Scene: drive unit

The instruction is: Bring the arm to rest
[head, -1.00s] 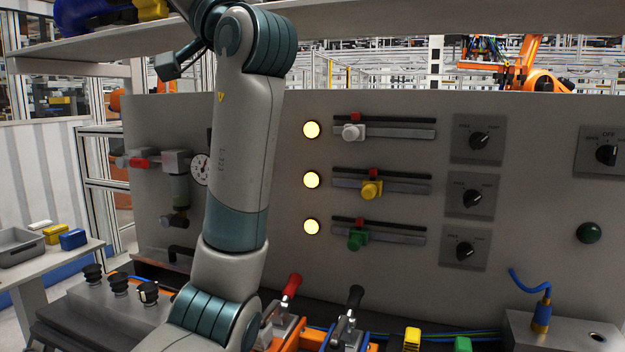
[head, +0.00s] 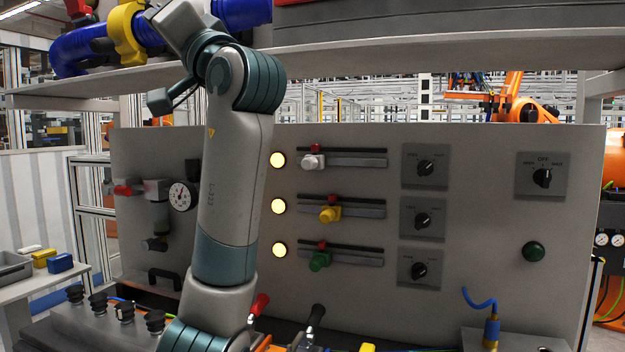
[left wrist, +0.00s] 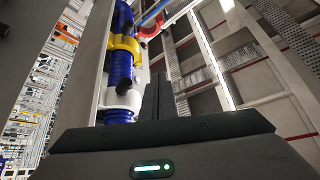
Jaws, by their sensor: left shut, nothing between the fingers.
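My left arm (head: 230,190) rises from the bottom of the head view in front of the control panel, bends at its top joint, and its hand leans up and left near the shelf. Its fingertips cannot be made out there. In the left wrist view my left gripper (left wrist: 164,85) points upward with its dark fingers together and nothing between them. Behind it in that view is a blue pipe with a yellow clamp (left wrist: 124,45); touching or apart cannot be told. My right gripper is in neither view.
The shelf (head: 430,50) overhangs the panel (head: 470,240). The panel carries three lit lamps (head: 278,206), sliders with white, yellow and green knobs, several rotary switches and a gauge (head: 181,195). A red-handled lever (head: 260,304) and a black-handled lever (head: 316,318) stand close beside the arm.

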